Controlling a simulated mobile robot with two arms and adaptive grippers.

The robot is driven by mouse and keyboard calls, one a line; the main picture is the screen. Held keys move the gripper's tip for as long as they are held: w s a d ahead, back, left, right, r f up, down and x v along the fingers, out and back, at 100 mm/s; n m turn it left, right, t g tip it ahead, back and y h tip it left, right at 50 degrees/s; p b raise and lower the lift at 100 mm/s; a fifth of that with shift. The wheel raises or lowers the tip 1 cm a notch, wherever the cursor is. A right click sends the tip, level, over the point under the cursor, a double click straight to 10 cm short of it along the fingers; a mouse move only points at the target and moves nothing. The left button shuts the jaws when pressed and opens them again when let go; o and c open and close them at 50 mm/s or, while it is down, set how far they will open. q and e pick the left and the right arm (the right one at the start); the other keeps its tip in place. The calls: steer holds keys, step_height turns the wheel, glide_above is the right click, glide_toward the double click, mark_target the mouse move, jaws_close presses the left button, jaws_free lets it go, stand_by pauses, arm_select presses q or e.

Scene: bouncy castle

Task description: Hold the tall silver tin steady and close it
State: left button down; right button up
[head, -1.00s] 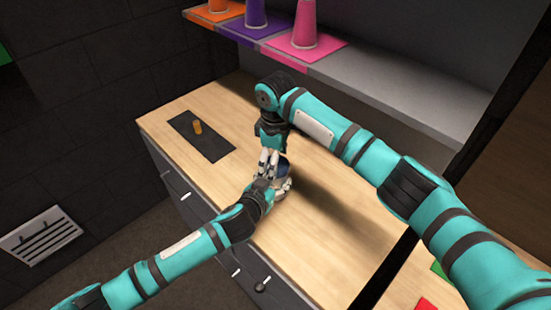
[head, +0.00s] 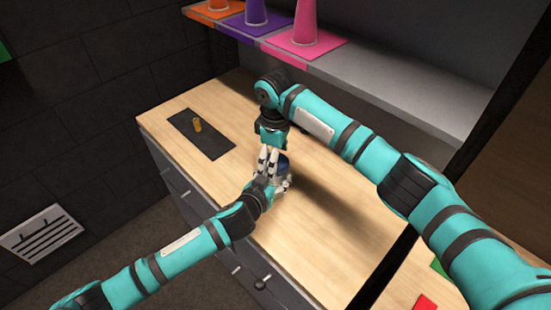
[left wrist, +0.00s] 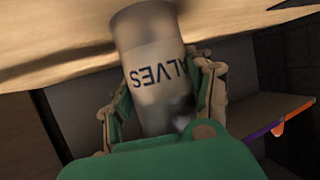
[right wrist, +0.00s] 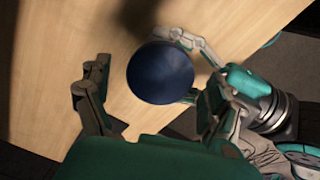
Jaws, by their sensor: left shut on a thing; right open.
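The tall silver tin stands on the wooden counter and fills the middle of the left wrist view (left wrist: 150,60), with a pale label whose letters "ALVES" appear upside down. My left gripper (head: 280,186) is shut around the tin's side. A dark blue round lid (right wrist: 160,73) sits at the tin's top; a bit of blue also shows in the head view (head: 282,166). I cannot tell how tightly it sits. My right gripper (head: 269,160) points down over the tin. In the right wrist view its fingers are spread, with the lid between them and clear gaps visible.
A black mat (head: 212,143) with a small amber cylinder (head: 197,125) lies at the counter's far left. A shelf behind holds orange, purple and pink (head: 305,25) cones on coloured mats. Red (head: 425,303) and green patches lie at the lower right. The counter (head: 290,245) is bare in front.

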step_height(320, 180, up, 12)
stand_by(0.6)
arm_select(q)
steer(key=shift+c, duration=2)
jaws_free()
steer(key=v, duration=1.2)
